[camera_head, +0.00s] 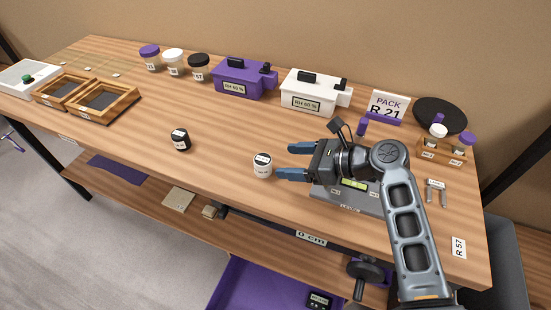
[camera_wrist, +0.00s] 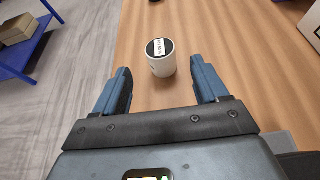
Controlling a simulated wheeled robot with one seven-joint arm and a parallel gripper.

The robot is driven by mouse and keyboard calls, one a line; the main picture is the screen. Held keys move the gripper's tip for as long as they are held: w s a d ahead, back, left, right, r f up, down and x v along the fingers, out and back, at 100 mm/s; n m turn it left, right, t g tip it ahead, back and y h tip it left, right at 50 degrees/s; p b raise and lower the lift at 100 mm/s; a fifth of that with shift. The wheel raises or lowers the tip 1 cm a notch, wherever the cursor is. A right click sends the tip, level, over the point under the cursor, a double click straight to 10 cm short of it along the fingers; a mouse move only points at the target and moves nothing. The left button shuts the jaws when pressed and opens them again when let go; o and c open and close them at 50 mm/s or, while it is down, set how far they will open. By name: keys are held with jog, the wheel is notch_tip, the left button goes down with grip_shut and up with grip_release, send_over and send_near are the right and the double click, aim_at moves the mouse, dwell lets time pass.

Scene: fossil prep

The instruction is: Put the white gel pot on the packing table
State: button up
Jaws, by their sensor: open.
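A small white pot (camera_head: 262,168) with a dark, labelled top stands upright on the wooden table (camera_head: 225,185), left of my gripper (camera_head: 283,161). It also shows in the wrist view (camera_wrist: 161,62), ahead of and between the two blue fingertips (camera_wrist: 160,75). My gripper is open and empty, with its fingers pointing left in the head view. The fingers do not visibly touch the pot. A black pot (camera_head: 181,140) with a white label stands farther left. I cannot read the labels on these two pots. A sign reading "PACK R 21" (camera_head: 388,107) stands at the back right.
Three lidded jars (camera_head: 173,62), a purple box (camera_head: 240,80) and a white box (camera_head: 312,93) line the back. Wooden frames (camera_head: 100,98) lie left. A wooden rack (camera_head: 443,150) with small bottles stands right. A grey scale-like device (camera_head: 345,196) lies under my gripper. The table's front middle is clear.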

jog(key=v, duration=0.5)
jog(key=shift+d, duration=0.1)
